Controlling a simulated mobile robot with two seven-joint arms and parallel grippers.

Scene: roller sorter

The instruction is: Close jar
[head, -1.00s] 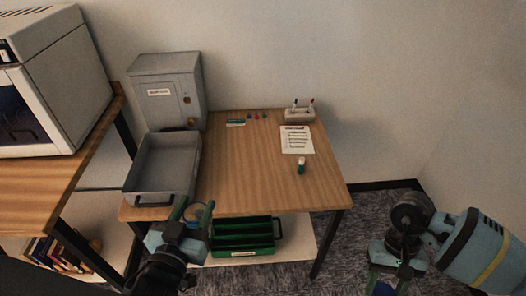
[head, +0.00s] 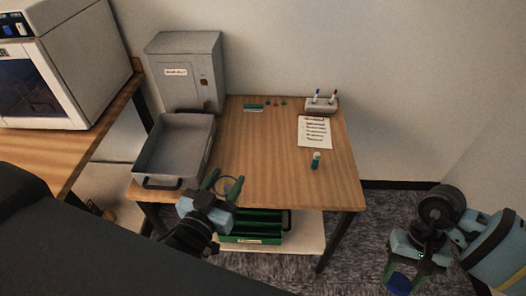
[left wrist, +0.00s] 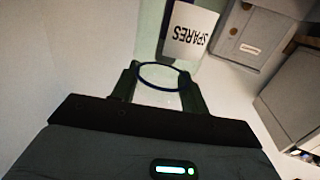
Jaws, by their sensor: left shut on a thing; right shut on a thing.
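My left gripper (head: 224,181) is shut on a clear jar (head: 228,188) with a blue rim, just in front of the wooden table's front edge. In the left wrist view the jar's open mouth (left wrist: 162,76) shows between the green fingers, with no lid on it. A white label reading SPARES (left wrist: 190,30) also shows there, upside down. My right gripper (head: 403,279) is at the lower right, pointing down over the carpet. It is shut on a round blue lid (head: 399,285), apart from the jar.
The wooden table (head: 260,185) carries a grey open tray (head: 150,182), a grey cabinet (head: 185,70), a paper sheet (head: 314,131), a pen holder (head: 321,105) and a small green-and-white bottle (head: 315,160). A green crate (head: 250,238) sits on the shelf below. Carpet lies open at the right.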

